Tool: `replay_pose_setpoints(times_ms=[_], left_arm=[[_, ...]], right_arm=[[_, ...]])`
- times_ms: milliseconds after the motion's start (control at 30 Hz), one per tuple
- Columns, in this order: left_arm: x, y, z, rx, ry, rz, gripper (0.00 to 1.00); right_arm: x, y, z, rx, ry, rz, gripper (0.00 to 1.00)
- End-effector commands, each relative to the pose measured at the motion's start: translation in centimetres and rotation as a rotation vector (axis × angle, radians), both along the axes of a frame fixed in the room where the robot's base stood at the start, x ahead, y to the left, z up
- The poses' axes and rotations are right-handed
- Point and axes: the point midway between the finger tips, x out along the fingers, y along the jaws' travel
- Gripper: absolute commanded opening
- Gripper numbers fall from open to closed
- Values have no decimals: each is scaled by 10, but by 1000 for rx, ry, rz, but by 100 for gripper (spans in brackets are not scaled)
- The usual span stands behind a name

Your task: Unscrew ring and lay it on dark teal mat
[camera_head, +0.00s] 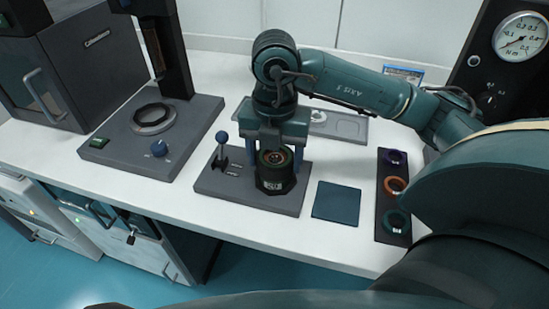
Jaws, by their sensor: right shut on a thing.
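My right gripper (274,152) points down over a dark cylindrical holder (275,184) on a grey base plate (214,184). It is shut on a ring (274,157) at the top of the holder, one finger on each side. The ring looks dark with a reddish-brown and green tint inside. I cannot tell whether it is still threaded on. The dark teal mat (337,203) lies flat and empty on the white bench, just right of the base plate. My left gripper is not in view.
A grey tray (347,127) lies behind my right arm. A stand (152,119) is at left.

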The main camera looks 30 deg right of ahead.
Motion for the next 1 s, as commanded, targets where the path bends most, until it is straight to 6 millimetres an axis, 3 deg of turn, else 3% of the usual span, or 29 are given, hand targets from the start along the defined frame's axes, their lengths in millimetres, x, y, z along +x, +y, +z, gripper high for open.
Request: replay_pose_setpoints(times_ms=[300,700,1000], left_arm=[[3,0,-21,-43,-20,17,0],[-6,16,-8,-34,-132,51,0],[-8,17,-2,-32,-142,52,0]], right_arm=[[2,1,-4,3,-8,534,38],[2,3,-1,6,-11,1169,38],[1,4,2,9,-9,1265,38]])
